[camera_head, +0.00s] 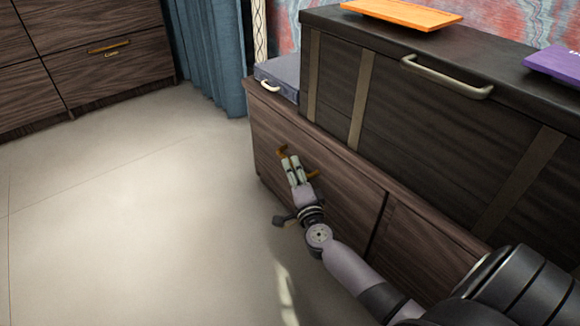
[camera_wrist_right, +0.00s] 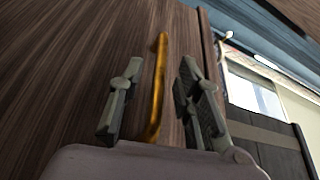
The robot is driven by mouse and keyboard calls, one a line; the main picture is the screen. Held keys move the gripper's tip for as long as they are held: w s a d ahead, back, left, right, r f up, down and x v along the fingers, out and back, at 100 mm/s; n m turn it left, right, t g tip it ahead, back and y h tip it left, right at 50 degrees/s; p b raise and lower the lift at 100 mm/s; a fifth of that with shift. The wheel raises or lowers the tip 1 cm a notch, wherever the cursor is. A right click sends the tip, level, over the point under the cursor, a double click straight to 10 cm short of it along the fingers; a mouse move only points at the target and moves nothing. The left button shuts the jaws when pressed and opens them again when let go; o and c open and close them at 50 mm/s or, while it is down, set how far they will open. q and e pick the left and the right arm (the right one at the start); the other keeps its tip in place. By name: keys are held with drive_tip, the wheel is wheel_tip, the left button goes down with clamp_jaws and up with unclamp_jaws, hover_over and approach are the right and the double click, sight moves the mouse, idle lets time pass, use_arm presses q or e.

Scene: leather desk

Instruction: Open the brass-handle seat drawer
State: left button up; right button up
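The seat drawer (camera_head: 335,205) is the wooden left front of the low bench and looks closed, flush with the bench. Its brass handle (camera_head: 282,152) is partly hidden behind my right gripper (camera_head: 290,163). In the right wrist view the brass handle (camera_wrist_right: 157,90) runs between the two fingers of my right gripper (camera_wrist_right: 155,95). The fingers are open, with a gap on each side of the handle. My left gripper is not in view.
A dark chest (camera_head: 430,110) with a metal handle stands on the bench, carrying an orange board (camera_head: 402,13) and a purple item (camera_head: 556,64). A grey case (camera_head: 284,76) sits at the bench's left end. The pale floor (camera_head: 130,220) on the left is clear.

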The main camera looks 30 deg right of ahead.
sight(290, 161)
drive_tip(key=shift+b+x, duration=0.35)
drive_tip(key=shift+x, duration=1.4)
drive_tip(key=shift+c, duration=0.5)
clamp_jaws()
